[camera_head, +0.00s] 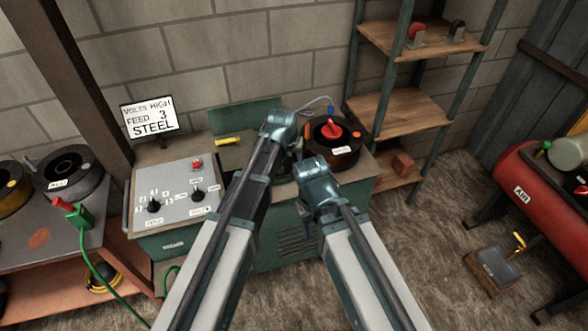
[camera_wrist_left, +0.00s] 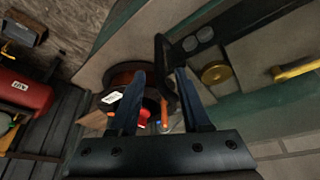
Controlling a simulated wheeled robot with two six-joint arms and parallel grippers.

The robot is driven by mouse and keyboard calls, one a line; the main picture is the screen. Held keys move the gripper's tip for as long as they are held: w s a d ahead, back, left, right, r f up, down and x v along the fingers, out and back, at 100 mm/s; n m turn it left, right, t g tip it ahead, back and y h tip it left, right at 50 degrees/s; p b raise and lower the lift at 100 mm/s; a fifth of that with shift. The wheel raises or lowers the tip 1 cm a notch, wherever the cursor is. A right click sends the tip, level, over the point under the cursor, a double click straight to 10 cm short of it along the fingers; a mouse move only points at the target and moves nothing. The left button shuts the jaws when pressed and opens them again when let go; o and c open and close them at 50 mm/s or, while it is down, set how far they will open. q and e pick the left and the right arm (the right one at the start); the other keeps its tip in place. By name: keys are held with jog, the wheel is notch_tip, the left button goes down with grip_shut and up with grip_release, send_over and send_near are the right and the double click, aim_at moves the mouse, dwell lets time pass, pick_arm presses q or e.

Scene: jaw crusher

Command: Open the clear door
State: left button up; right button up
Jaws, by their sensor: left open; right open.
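The green machine (camera_head: 285,245) has a wire spool (camera_head: 350,150) with a red knob on its open top. I cannot make out a clear door in either view. A black curved bar, shaped like a handle (camera_wrist_left: 161,50), stands between the fingers of my left gripper (camera_wrist_left: 162,75) in the left wrist view. The left gripper is open over the machine's top, left of the spool; its fingers are largely hidden in the head view. I cannot tell whether they touch the bar. My right gripper (camera_head: 308,182) is open near the machine's front edge, its fingertips unclear.
A control panel (camera_head: 175,190) with knobs and a red switch is on the machine's left. A teal panel (camera_head: 240,116) stands behind, near the block wall. Shelves (camera_head: 405,105) rise at the right back. A red air tank (camera_head: 530,190) is far right.

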aim_at(293, 159)
pick_arm(q)
jog(key=b+x, duration=0.3)
jog(key=x, duration=0.1)
jog(key=shift+w+f, duration=0.1)
jog(key=shift+f, duration=0.1)
jog(key=shift+c, duration=0.3)
grip_shut()
dwell(1.0)
